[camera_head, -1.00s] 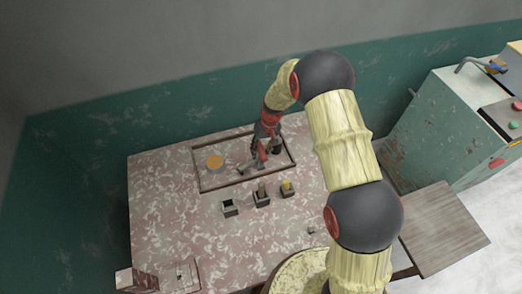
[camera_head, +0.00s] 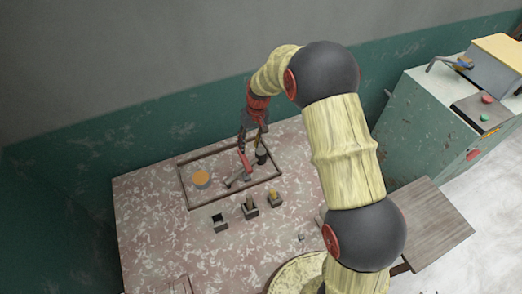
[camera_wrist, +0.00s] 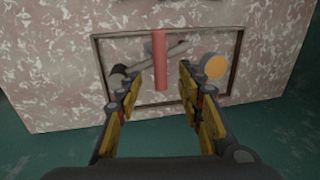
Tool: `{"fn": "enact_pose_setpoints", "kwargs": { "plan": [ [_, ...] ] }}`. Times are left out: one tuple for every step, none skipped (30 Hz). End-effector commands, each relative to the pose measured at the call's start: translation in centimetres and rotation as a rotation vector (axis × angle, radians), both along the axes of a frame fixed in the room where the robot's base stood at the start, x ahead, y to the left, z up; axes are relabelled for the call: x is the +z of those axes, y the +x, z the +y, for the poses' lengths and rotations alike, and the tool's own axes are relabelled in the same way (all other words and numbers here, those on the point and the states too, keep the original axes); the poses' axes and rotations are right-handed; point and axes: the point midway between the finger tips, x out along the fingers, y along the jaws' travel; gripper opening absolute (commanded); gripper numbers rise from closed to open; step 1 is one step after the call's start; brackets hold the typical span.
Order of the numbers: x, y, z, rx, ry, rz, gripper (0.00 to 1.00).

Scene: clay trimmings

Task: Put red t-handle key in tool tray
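The red t-handle key shows as a red bar (camera_wrist: 160,60) in the wrist view, in front of the tool tray and across a hammer's handle. In the head view its red part (camera_head: 244,158) is just below my gripper (camera_head: 252,142). The tool tray (camera_head: 228,203) is a dark-rimmed rectangle on the table; its rim also shows in the wrist view (camera_wrist: 97,60). My gripper (camera_wrist: 160,92) is over the tray with its fingers apart and a gap on each side of the red bar. I cannot tell whether the key touches the tray floor.
The tray also holds a hammer (camera_wrist: 118,76), an orange-topped round thing (camera_head: 201,178) and a dark cylinder (camera_head: 261,155). Small square holders (camera_head: 220,223) stand in a row in front of the tray. A green cabinet (camera_head: 425,120) is at right.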

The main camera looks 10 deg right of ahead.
Motion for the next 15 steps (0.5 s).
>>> {"fn": "enact_pose_setpoints", "kwargs": {
  "plan": [
    [0.1, 0.0, 0.0, 0.000, 0.000, 0.000, 0.38],
    [0.1, 0.0, 0.0, 0.000, 0.000, 0.000, 0.38],
    [0.3, 0.0, -0.1, 0.000, -0.001, -0.002, 0.38],
    [0.7, 0.0, -0.1, -0.002, -0.001, -0.005, 0.38],
    [1.2, -0.1, -0.2, -0.003, -0.001, -0.010, 0.38],
    [2.0, -0.3, -0.3, -0.005, -0.003, -0.017, 0.38],
    [2.9, -0.5, -0.4, -0.009, -0.004, -0.026, 0.38],
    [4.0, -0.7, -0.6, -0.012, -0.006, -0.034, 0.38],
    [5.7, -1.2, -0.9, -0.017, -0.010, -0.051, 0.38],
    [7.1, -1.6, -1.1, -0.021, -0.014, -0.063, 0.38],
    [8.5, -2.2, -1.4, -0.025, -0.016, -0.075, 0.38],
    [10.5, -3.0, -1.8, -0.033, -0.021, -0.095, 0.38],
    [11.9, -3.8, -2.1, -0.039, -0.024, -0.108, 0.38],
    [13.3, -4.5, -2.3, -0.044, -0.029, -0.121, 0.38],
    [15.0, -5.6, -2.7, -0.052, -0.033, -0.139, 0.38]
  ]
}}
